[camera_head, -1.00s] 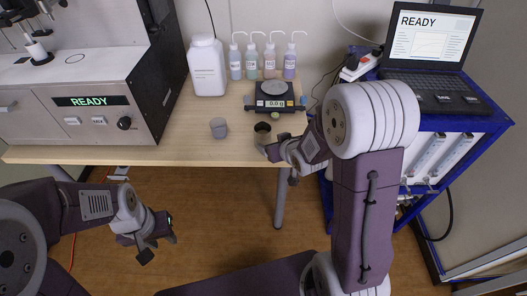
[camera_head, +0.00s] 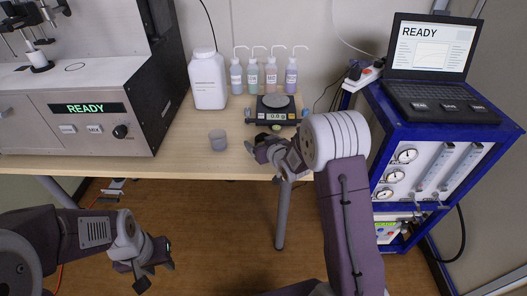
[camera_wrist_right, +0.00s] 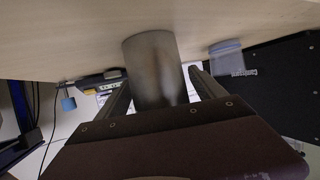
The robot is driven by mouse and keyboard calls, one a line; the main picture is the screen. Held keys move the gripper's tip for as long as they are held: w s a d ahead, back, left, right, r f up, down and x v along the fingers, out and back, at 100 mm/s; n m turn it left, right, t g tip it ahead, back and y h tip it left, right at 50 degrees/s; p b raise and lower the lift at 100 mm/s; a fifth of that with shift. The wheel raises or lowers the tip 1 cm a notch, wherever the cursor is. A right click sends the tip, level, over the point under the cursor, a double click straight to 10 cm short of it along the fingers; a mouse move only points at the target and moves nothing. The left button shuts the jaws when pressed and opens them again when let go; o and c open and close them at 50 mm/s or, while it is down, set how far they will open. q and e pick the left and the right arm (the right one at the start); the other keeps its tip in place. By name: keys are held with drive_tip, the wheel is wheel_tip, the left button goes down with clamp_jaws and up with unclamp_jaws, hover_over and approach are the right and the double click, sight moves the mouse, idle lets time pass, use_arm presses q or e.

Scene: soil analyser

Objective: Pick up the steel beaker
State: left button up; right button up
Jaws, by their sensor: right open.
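The steel beaker (camera_wrist_right: 153,62) is a plain grey metal cylinder in the right wrist view. It stands on the wooden table between the two spread fingers of my right gripper (camera_wrist_right: 160,80). The fingers appear to flank its lower part in the picture, and contact cannot be made out. In the head view my right gripper (camera_head: 264,152) is at the table's front edge and hides most of the beaker. My left gripper (camera_head: 156,274) is open and empty, low in front of the table.
A balance (camera_head: 274,110) sits just behind. A white jug (camera_head: 208,80) and several wash bottles (camera_head: 271,76) stand farther back. A blue cart (camera_head: 440,125) is at right.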

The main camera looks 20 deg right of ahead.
drive_tip(key=shift+w+f, duration=0.15)
drive_tip(key=shift+w, duration=0.15)
drive_tip(key=c, duration=1.6)
wheel_tip(320, 180, up, 5)
drive_tip(key=shift+f+p, duration=0.1)
drive_tip(key=shift+p, duration=0.8)
drive_tip(key=shift+s+d+r+p, duration=0.6)
drive_tip(key=shift+d+r, duration=0.5)
drive_tip(key=shift+d, duration=0.75)
drive_tip(key=shift+s+d+r+p, duration=0.35)
drive_tip(key=shift+d+r+p, duration=0.55)
drive_tip(key=shift+d, duration=0.95)
drive_tip(key=shift+s+d+r+p, duration=0.5)
drive_tip(key=shift+d+r, duration=0.75)
drive_tip(key=shift+d, duration=0.6)
